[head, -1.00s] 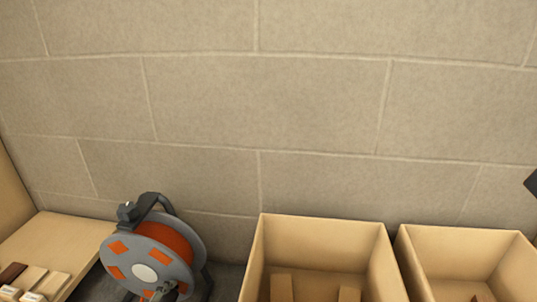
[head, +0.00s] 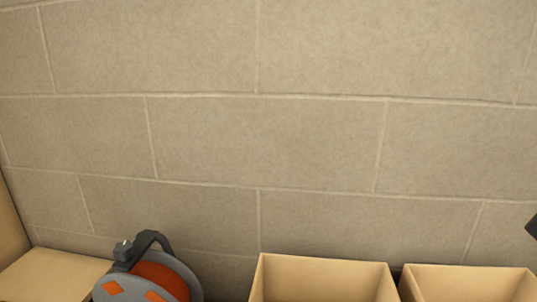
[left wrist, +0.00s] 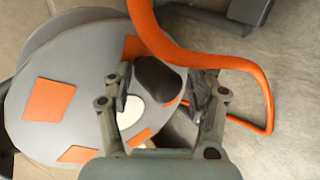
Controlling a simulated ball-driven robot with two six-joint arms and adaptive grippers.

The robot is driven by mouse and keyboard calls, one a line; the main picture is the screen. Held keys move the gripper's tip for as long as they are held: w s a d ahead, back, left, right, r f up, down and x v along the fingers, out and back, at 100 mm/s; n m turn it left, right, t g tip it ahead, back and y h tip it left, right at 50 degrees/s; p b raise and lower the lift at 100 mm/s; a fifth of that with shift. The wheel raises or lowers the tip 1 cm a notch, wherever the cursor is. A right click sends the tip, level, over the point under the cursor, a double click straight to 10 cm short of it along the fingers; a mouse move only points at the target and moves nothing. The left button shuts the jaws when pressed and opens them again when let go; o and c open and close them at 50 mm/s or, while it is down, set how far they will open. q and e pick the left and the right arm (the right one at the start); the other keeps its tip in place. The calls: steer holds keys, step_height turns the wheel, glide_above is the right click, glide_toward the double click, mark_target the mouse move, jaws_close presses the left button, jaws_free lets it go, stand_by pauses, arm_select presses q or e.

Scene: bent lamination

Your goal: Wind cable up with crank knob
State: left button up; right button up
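The cable reel (head: 150,280) stands at the lower left of the head view, a grey disc with orange patches and a dark handle on top; its lower part is cut off. In the left wrist view, the grey reel disc (left wrist: 65,75) fills the left side. The dark crank knob (left wrist: 160,80) sits between the spread fingers of my left gripper (left wrist: 160,92), which looks open around it; contact cannot be told. The orange cable (left wrist: 200,58) runs from the top, behind the right finger, and loops at the right.
Two open cardboard boxes (head: 325,262) (head: 470,272) stand right of the reel in the head view. A tan board or shelf (head: 50,275) is at the far left. A block wall (head: 270,140) stands behind. Grey floor (left wrist: 285,80) shows beside the reel.

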arm_select(q)
steer(key=shift+r, duration=0.1)
stand_by(0.4)
steer(key=s+a+r, duration=0.1)
steer(key=s+r, duration=0.1)
steer(key=s, duration=0.4)
steer(key=shift+s, duration=0.4)
